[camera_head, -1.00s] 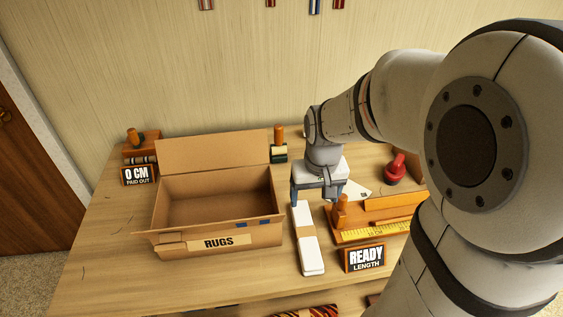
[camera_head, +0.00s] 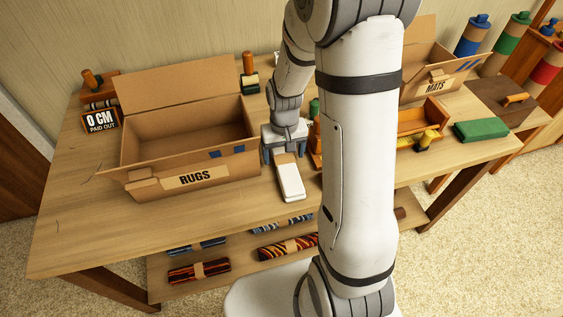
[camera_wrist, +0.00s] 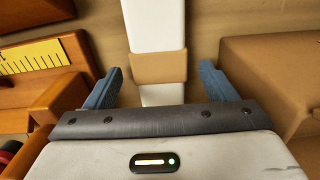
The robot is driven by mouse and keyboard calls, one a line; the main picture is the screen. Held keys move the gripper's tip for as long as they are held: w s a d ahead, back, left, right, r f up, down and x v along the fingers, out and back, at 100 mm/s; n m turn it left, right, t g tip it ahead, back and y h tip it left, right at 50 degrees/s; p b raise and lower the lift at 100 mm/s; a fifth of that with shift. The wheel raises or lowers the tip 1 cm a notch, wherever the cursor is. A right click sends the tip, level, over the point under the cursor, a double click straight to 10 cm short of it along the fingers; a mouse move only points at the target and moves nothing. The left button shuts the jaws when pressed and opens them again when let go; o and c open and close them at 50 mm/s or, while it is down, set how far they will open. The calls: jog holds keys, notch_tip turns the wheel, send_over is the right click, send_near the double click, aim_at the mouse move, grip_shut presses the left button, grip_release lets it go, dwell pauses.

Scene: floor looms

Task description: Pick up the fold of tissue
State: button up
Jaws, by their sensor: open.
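The fold of tissue (camera_head: 290,181) is a long white strip with a tan paper band. It lies flat on the table, to the right of the RUGS box. In the wrist view the tissue (camera_wrist: 155,25) runs up the middle, and its tan band (camera_wrist: 158,66) crosses it between the fingers. My gripper (camera_wrist: 162,85) is open, with one blue finger on each side of the tissue and a gap on both sides. In the head view my gripper (camera_head: 283,154) is at the far end of the tissue, which it partly hides.
The open RUGS box (camera_head: 197,178) stands close to the left of the tissue. In the wrist view a wooden tray with a yellow ruler (camera_wrist: 33,57) is close on the left, and a cardboard wall (camera_wrist: 270,75) on the right. The MATS box (camera_head: 436,86) is farther right.

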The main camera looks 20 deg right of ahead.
jog(key=shift+f, duration=0.25)
jog(key=shift+c, duration=0.5)
jog(key=c, duration=1)
